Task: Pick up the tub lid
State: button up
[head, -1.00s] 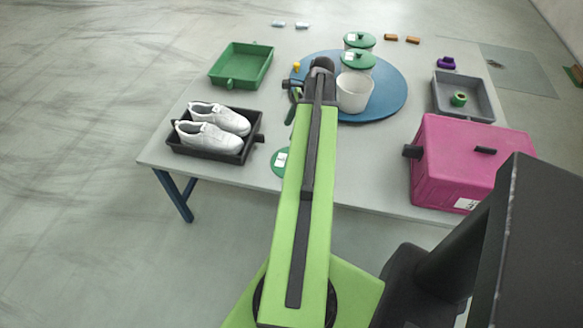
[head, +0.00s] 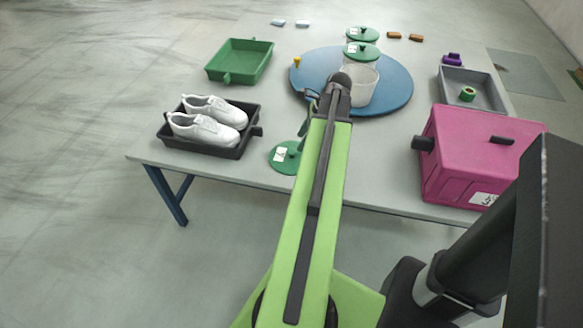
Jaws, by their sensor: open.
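A green round tub lid (head: 286,160) with a white label and a dark green knob lies flat on the grey table, left of my green arm. An open white tub (head: 358,88) without a lid stands on the blue round board, partly behind the arm's end. Two more tubs with green lids (head: 361,51) (head: 362,34) stand behind it. My gripper (head: 308,118) shows only in part at the arm's far end, reaching down toward the table behind the loose lid; it appears empty. Its fingertips are hard to make out.
White shoes (head: 209,122) sit in a black tray (head: 224,150) at the left, with a green tray (head: 240,60) behind. A pink box (head: 470,165) and a grey tray (head: 480,88) holding a green roll (head: 467,94) are at the right.

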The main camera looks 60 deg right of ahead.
aim_at(293, 151)
jog(key=shift+x, duration=0.8)
jog(key=shift+r, duration=0.1)
jog(key=b+x, duration=0.5)
jog(key=shift+w+a, duration=0.1)
jog(key=shift+w, duration=0.05)
grip_shut()
